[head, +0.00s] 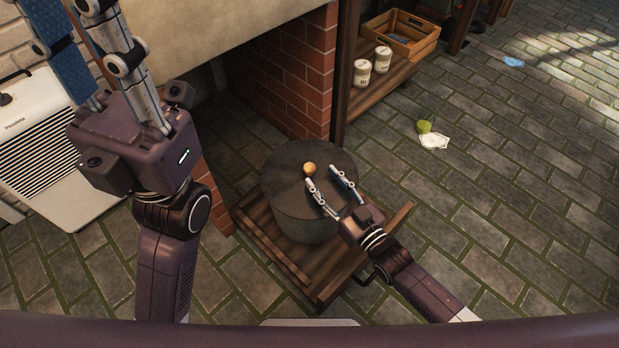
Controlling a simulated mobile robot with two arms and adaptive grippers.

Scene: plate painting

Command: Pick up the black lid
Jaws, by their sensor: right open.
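A large dark pot with a flat black lid (290,188) stands in the middle of the head view. A round tan knob (310,168) sits on top of the lid. My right gripper (322,172) is open above the lid, its fingertips close to the knob. The knob appears by the tip of one finger; I cannot tell whether they touch. My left gripper (70,20) is raised at the upper left, away from the pot, and its fingertips are cut off by the top edge.
The pot stands on a low wooden platform (262,249) beside a brick wall (290,80). A wooden shelf (375,88) holds white canisters (362,73) and a wooden crate (402,37). A white heater-like unit (40,140) stands left. Paved floor is mostly free at right.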

